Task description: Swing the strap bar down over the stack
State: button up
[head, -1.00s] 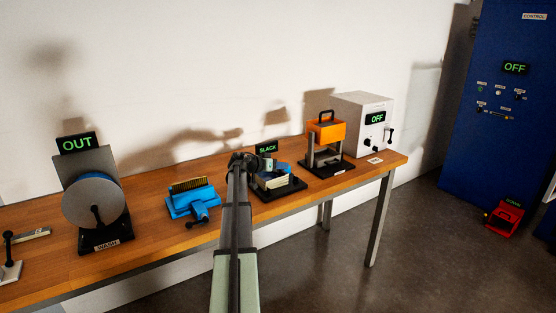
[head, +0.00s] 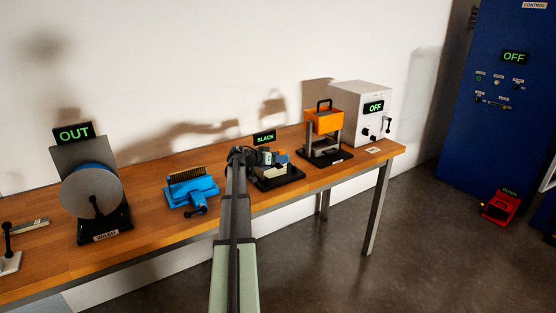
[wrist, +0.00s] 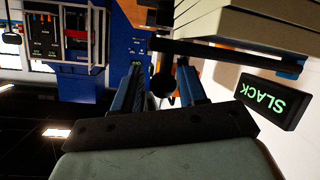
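In the head view my gripper (head: 262,156) is beside the strap station, partly hidden by my arm. In the wrist view the stack (wrist: 262,22) fills the upper right. A dark strap bar (wrist: 225,55) runs crosswise along its edge. A dark round knob (wrist: 163,87) shows between my two blue fingers, near the bar's left end. The fingers stand apart, with no clear contact on the knob. The station sign (head: 264,137) reads SLACK.
A blue brush-like device (head: 190,188) and the WASH drum (head: 91,194) stand left on the bench. An orange-topped press (head: 324,122) and a white box reading OFF (head: 361,97) stand right. A blue control cabinet (head: 500,130) and red pedal (head: 500,207) are beyond.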

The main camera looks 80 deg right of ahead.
jog(key=shift+o, duration=0.3)
jog(key=shift+w, duration=0.2)
jog(key=shift+w+a, duration=0.1)
jog(key=shift+w, duration=0.05)
jog(key=v, duration=1.3)
jog(key=shift+r, duration=0.2)
jog(key=shift+a, duration=0.1)
